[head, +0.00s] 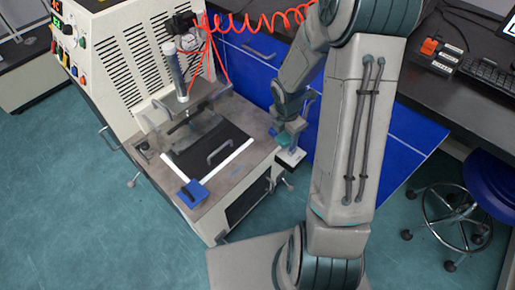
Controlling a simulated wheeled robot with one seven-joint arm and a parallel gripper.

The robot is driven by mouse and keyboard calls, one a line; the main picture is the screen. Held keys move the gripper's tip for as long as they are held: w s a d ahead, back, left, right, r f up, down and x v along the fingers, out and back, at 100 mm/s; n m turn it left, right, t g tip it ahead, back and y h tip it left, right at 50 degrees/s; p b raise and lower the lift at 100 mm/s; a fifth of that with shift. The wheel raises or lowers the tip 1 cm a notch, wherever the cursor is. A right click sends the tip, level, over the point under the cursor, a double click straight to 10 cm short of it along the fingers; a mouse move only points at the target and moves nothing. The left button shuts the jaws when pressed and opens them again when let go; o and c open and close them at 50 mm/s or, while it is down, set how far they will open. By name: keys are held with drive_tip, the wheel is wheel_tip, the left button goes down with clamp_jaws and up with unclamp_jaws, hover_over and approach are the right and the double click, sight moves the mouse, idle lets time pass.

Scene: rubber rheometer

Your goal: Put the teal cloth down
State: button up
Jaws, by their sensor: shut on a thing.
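My gripper (287,140) is small in the head view, at the end of my arm, just right of the machine's worktop. It is shut on the teal cloth (283,144), of which only a small patch shows by the fingers. A small white block or stand (291,158) is directly below the gripper in the picture. I cannot tell whether the cloth touches it. My fingertips are too small to see clearly.
The rheometer (118,62) has a worktop (225,112) with a dark plate, handle and white bars. A blue block (193,193) sits at its front corner. Blue cabinets (408,150) stand behind my arm. A stool (490,185) is at right. Floor at left is clear.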

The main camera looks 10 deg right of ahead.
drive_tip(key=shift+s+f+n, duration=0.2)
drive_tip(key=shift+f+n, duration=0.1)
drive_tip(key=shift+n, duration=0.5)
drive_tip(key=shift+f, duration=0.2)
drive_tip(key=b, duration=0.4)
hover_over(258, 147)
drive_tip(key=f, duration=0.6)
drive_tip(key=shift+s+a+f, duration=0.2)
drive_tip(key=shift+f, duration=0.2)
drive_tip(key=shift+f+b, duration=0.85)
drive_tip(key=shift+f, duration=1.1)
drive_tip(key=shift+f, duration=0.1)
drive_tip(key=shift+f, duration=0.15)
drive_tip(key=o, duration=1)
